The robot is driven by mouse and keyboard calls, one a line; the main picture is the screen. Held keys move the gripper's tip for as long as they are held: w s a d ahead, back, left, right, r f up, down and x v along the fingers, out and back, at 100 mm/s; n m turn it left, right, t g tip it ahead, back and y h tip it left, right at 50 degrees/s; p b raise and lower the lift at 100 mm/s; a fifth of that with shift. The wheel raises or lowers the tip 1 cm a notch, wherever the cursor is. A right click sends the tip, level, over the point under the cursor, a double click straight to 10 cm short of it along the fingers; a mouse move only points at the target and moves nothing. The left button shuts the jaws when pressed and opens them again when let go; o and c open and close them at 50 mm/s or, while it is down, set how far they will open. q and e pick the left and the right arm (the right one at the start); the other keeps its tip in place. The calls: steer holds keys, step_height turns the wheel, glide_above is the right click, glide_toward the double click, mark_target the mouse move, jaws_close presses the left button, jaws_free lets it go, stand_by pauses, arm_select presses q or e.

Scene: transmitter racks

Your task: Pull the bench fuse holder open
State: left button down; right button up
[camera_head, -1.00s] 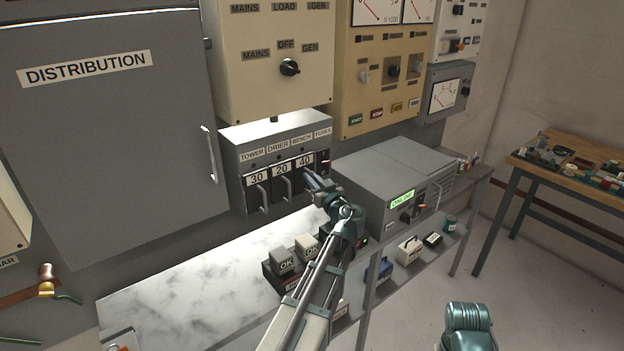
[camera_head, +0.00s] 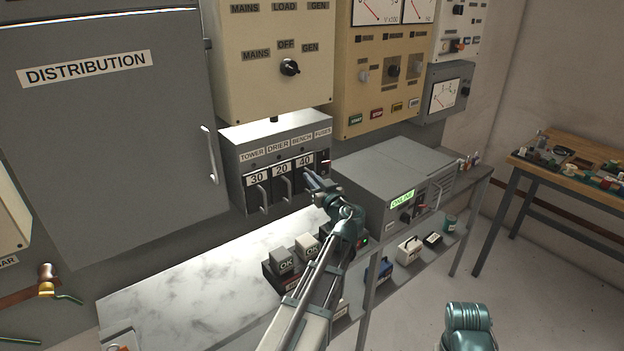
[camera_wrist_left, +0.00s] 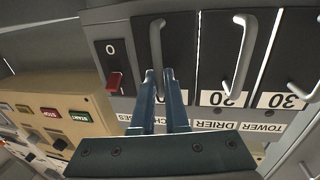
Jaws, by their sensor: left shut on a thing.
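My left gripper (camera_head: 311,176) is at this handle. In the left wrist view its two blue fingers (camera_wrist_left: 160,75) are shut on the lower end of the handle, one on each side. The fuse holder looks flush with its neighbours. My right gripper is out of view.
The drier holder (camera_head: 282,182) and tower holder (camera_head: 257,192) stand close on the left. A red switch (camera_wrist_left: 114,82) is beside the bench holder. A grey ONLINE unit (camera_head: 385,180) stands right of my left arm. Boxes marked OK (camera_head: 285,260) stand below on the bench.

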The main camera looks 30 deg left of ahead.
arm_select(q)
steer(key=w+d+v, duration=0.1)
steer(key=v, duration=0.8)
steer(key=shift+w, duration=0.25)
steer(key=c, duration=1.2)
jaws_free()
steer(key=v, duration=1.4)
